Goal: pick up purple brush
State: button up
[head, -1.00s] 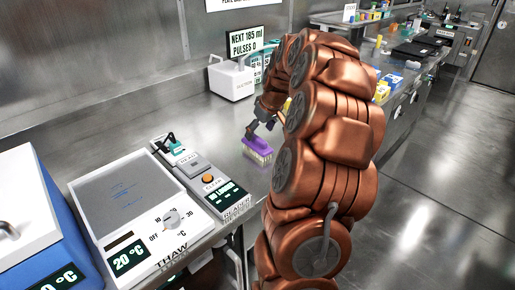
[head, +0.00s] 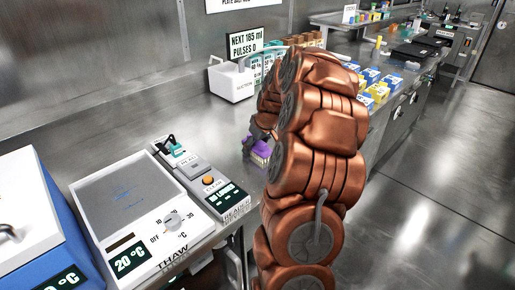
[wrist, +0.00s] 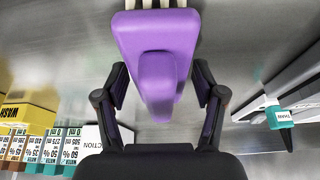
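The purple brush (head: 261,148) sits on the steel bench, bristles down, partly hidden behind my arm in the head view. In the wrist view the purple brush (wrist: 156,35) fills the upper middle, its raised handle pointing toward my gripper and pale bristles showing at the top edge. My gripper (wrist: 160,80) is open, with one dark finger on each side of the handle and visible gaps between fingers and brush. In the head view my gripper (head: 257,135) is low at the brush and mostly hidden by my arm.
The grey reader (head: 205,178) and the thaw plate (head: 130,195) stand left of the brush. A white suction box (head: 232,80) stands behind. In the wrist view, labelled boxes (wrist: 45,145) are at lower left and a teal-tagged item (wrist: 280,117) at right.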

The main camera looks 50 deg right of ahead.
jog(key=c, duration=1)
jog(key=shift+r, duration=1.6)
jog(key=shift+a+r+b, duration=0.1)
jog(key=shift+r+b, duration=0.1)
jog(key=shift+b, duration=0.1)
jog(key=s+a, duration=0.2)
jog(key=a, duration=0.2)
jog(key=s+a+r+b, duration=0.1)
jog(key=s+a, duration=0.2)
jog(key=a, duration=0.2)
jog(key=s+a, duration=0.2)
jog(key=a, duration=0.2)
jog(key=shift+s+a+r, duration=0.2)
jog(key=shift+s+a, duration=0.2)
